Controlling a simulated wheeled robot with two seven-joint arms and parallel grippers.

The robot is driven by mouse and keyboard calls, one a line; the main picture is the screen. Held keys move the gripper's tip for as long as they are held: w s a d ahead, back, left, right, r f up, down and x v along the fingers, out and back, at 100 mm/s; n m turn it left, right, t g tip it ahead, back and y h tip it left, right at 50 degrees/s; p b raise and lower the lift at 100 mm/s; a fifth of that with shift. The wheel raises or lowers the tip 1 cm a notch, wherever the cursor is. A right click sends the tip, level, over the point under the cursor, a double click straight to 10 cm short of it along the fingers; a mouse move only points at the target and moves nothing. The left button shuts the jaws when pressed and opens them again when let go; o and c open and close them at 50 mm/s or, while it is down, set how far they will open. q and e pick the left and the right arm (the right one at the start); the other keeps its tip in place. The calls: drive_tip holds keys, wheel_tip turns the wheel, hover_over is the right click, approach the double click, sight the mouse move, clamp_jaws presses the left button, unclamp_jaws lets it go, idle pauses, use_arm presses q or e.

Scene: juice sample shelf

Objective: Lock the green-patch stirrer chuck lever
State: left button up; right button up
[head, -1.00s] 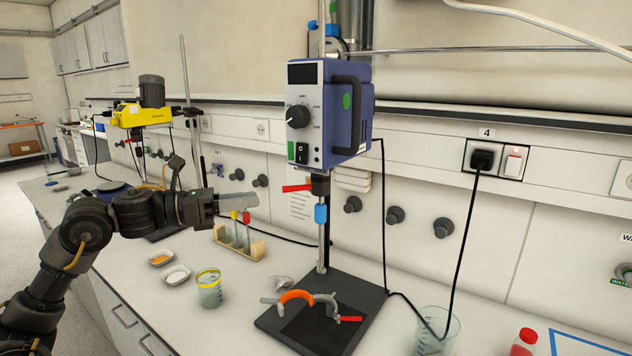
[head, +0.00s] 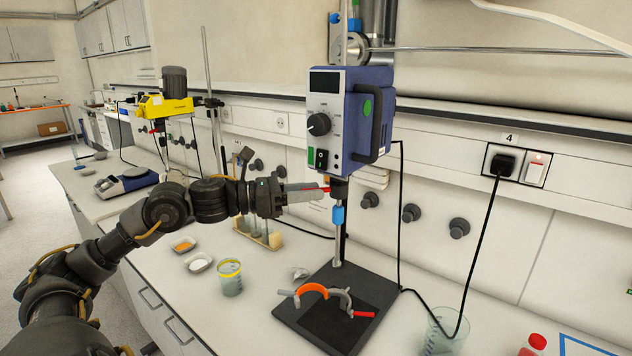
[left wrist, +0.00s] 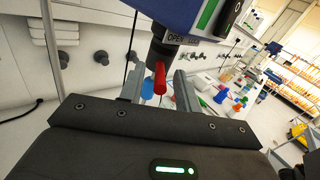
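The green-patch stirrer (head: 352,115) is a blue box with a grey front, a dial and a green patch on its side, mounted on an upright rod. Its chuck (head: 339,188) hangs below, with a blue piece (head: 338,215) under it. The red chuck lever (head: 326,189) points left toward my left gripper (head: 312,191). In the left wrist view, the red lever (left wrist: 160,78) comes toward the camera between the two fingers of my left gripper (left wrist: 160,88). The fingers are apart, with gaps visible beside the lever. My right gripper is out of view.
The black base plate (head: 300,308) holds an orange and grey clamp (head: 313,290) with a red handle. A yellow stirrer (head: 163,106), a tube rack (head: 258,235), a yellow-rimmed beaker (head: 230,278) and small dishes stand left. A glass beaker (head: 440,330) stands at front right.

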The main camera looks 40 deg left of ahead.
use_arm(q)
drive_tip(key=shift+p+x, duration=0.45)
drive_tip(key=shift+x, duration=0.55)
clamp_jaws()
